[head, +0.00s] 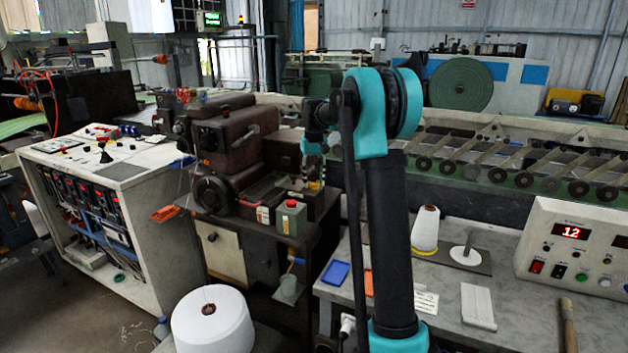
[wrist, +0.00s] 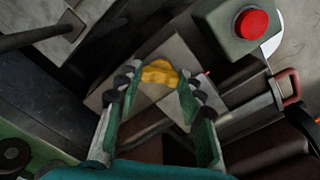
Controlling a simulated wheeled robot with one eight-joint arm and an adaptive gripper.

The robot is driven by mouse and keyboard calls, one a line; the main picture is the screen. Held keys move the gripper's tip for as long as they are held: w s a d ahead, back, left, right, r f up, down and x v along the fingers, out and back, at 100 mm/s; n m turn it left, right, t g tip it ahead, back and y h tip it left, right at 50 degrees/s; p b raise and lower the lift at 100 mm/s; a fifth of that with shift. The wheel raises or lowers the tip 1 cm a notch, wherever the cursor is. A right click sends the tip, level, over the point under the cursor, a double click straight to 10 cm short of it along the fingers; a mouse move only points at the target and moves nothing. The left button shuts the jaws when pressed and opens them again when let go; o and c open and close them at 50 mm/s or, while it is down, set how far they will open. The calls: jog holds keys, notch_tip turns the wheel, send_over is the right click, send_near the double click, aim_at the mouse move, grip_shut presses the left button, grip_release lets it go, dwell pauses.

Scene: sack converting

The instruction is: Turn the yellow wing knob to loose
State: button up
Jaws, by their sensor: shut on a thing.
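The yellow wing knob (wrist: 158,72) shows in the wrist view on a pale square plate (wrist: 180,55), between the tips of my gripper (wrist: 157,82). The green fingers stand on either side of the knob, and my gripper is shut on it. The knob's lower part and stem are hard to make out. In the head view my gripper (head: 314,168) is small and reaches down at the brown machine, behind my arm.
A grey table (head: 450,290) holds a white cone (head: 426,230) and a control box (head: 570,250).

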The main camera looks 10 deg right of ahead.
jog(key=n, duration=0.5)
jog(key=shift+n, duration=0.3)
jog(key=n, duration=0.4)
jog(key=shift+n, duration=0.3)
jog(key=o, duration=1.2)
jog(key=shift+c, duration=0.2)
jog(key=shift+r, duration=0.1)
notch_tip(320, 180, up, 12)
jog(key=shift+s, duration=0.1)
